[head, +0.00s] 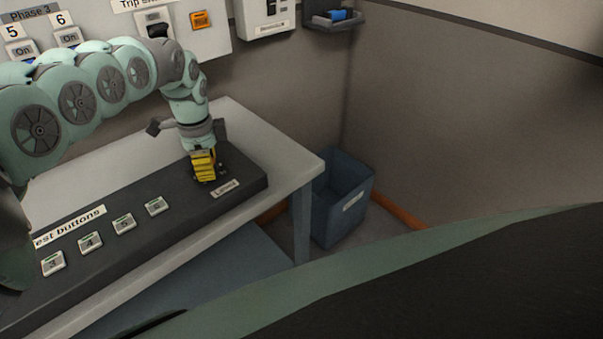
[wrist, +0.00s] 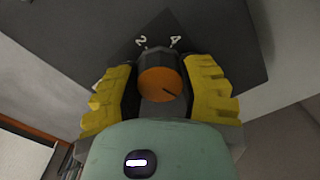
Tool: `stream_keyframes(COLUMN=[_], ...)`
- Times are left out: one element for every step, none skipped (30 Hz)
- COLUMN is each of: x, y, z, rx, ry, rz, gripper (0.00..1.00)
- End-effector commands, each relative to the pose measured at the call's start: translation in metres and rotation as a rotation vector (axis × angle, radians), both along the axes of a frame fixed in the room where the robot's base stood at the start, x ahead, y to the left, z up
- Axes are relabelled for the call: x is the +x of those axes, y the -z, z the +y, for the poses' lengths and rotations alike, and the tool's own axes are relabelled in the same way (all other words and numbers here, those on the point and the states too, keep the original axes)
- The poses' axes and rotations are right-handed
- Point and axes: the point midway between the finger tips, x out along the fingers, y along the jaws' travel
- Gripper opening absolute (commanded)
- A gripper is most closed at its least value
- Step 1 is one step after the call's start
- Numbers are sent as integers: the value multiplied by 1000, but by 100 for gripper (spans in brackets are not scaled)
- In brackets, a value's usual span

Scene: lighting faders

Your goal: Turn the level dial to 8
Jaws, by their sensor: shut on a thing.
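The level dial (wrist: 160,84) is a round knob with an orange face and a dark side. A short dark line on its face points to the lower right in the wrist view. The numbers 2 and 4 show on the dark panel (wrist: 205,40) just beyond it; other marks are hidden behind my fingers. My gripper (wrist: 158,92) has its yellow fingers on both sides of the dial and is shut on it. In the head view my gripper (head: 204,168) points down at the right end of the dark console (head: 150,205), and hides most of the dial.
Several numbered test buttons (head: 124,222) run along the console to the left. A small label (head: 225,188) lies in front of my gripper. A blue-grey bin (head: 340,200) stands right of the table (head: 285,160). Wall panels (head: 200,45) hang behind my arm.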

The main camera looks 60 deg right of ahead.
Motion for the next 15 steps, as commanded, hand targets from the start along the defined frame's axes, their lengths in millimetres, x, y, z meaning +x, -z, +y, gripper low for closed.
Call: stream_keyframes(x=[1,1,1,1,2,2,2,2,2,2,2,2,2,2,2], y=[2,2,1,1,1,1,1,1,1,1,1,1,1,1,1], z=[0,0,0,0,0,0,0,0,0,0,0,0,0,0,0], rx=[-1,-1,-1,-1,-2,-2,-2,-3,-3,-3,-3,-3,-3,-3,-3], ry=[20,33,47,58,66,76,83,89,94,98,101,104,105,106,107], rz=[-3,-3,-3,-3,-4,-4,-4,-3,-3,-3,-3,-3,-3,-3,-3], gripper=[5,5,5,5,5,5,5,5,5,5,5,5,5,5,5])
